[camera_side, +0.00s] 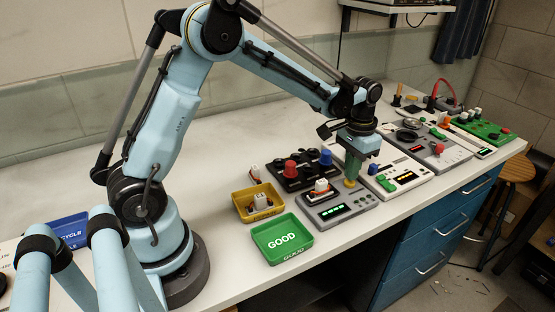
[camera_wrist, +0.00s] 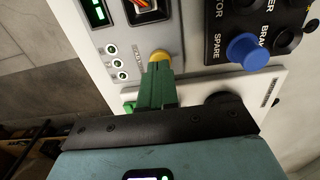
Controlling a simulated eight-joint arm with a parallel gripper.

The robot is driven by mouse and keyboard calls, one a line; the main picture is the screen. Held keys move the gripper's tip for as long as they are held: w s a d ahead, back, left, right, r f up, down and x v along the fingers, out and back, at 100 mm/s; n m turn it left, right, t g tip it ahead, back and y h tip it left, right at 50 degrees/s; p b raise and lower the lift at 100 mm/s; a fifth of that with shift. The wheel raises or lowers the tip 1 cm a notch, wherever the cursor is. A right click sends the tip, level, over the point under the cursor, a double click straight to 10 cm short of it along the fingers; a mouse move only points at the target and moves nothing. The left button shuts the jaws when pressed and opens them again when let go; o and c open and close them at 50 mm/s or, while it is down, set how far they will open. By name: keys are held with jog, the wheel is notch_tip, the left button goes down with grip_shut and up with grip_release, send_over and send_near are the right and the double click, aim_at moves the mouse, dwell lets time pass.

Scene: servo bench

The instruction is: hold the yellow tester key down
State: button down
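The yellow tester key (camera_side: 350,183) is at the back right of the grey tester (camera_side: 350,212), which has a lit green display (camera_side: 336,211). A white servo with an orange part (camera_side: 321,187) sits on the tester. My gripper (camera_side: 352,176) points down over the key, its green fingers close together with nothing seen between them. In the wrist view the fingertips (camera_wrist: 158,68) meet the edge of the yellow key (camera_wrist: 160,55) and hide part of it. They look to be on the key; I cannot tell whether it is pressed down.
A black panel (camera_side: 285,183) with red and blue knobs stands close behind the tester. A white device (camera_side: 408,181) with buttons is to the right. A green GOOD tray (camera_side: 285,257) and a yellow tray (camera_side: 246,214) holding a servo are to the left. A blue tray (camera_side: 70,230) is far left.

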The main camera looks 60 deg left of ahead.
jog(key=shift+f, duration=0.85)
dwell(2.7)
jog(key=shift+r, duration=3.55)
jog(key=s+d+r+t, duration=0.1)
jog(key=s+r+t, duration=0.1)
jog(key=s, duration=0.6)
jog(key=s+d+r+t, duration=0.1)
jog(key=s+r+t, duration=0.1)
jog(key=s+t, duration=0.3)
jog(key=s, duration=0.3)
jog(key=shift+d, duration=0.2)
